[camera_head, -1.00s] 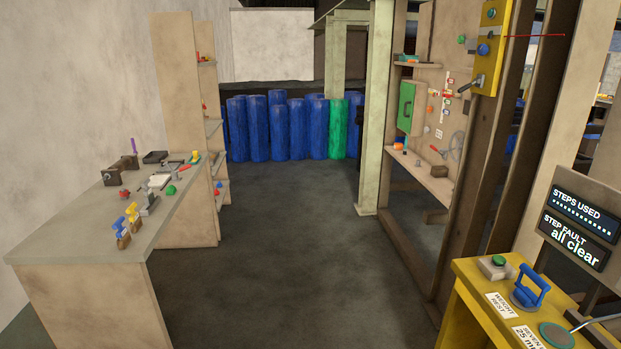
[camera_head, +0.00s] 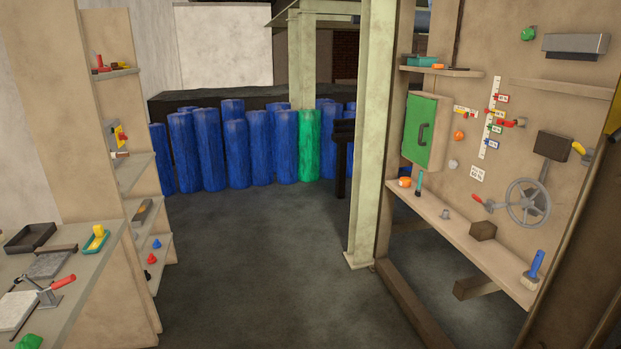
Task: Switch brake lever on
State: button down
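No label in view names a brake lever, so I cannot tell which part it is. On the right-hand wall panel (camera_head: 545,115), a grey handwheel (camera_head: 527,203) has a red-tipped handle (camera_head: 478,199) reaching out to its left. Above the wheel is a dark box (camera_head: 552,146). A yellow-ended handle (camera_head: 581,152) sticks out near the panel's right edge. A red-handled clamp-like tool (camera_head: 55,289) stands on the left table. My gripper is not in view.
The left table (camera_head: 95,275) and a shelf unit (camera_head: 145,215) border the left. A green post (camera_head: 365,140) and the panel's lower shelf (camera_head: 460,235) border the right. Blue barrels (camera_head: 210,150) and one green barrel (camera_head: 309,145) close the back. The floor (camera_head: 255,265) between is clear.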

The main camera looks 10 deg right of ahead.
aim_at(475, 197)
jog(key=i+l+z, duration=0.3)
jog(key=i, duration=0.95)
jog(key=i+j+z, duration=0.1)
jog(key=i+z, duration=0.2)
jog(key=i, duration=1)
jog(key=i+l, duration=0.2)
jog(key=i, duration=0.2)
jog(key=i+l+z, duration=0.1)
jog(key=i, duration=0.25)
jog(key=i+l, duration=0.2)
jog(key=i, duration=0.2)
jog(key=z, duration=0.05)
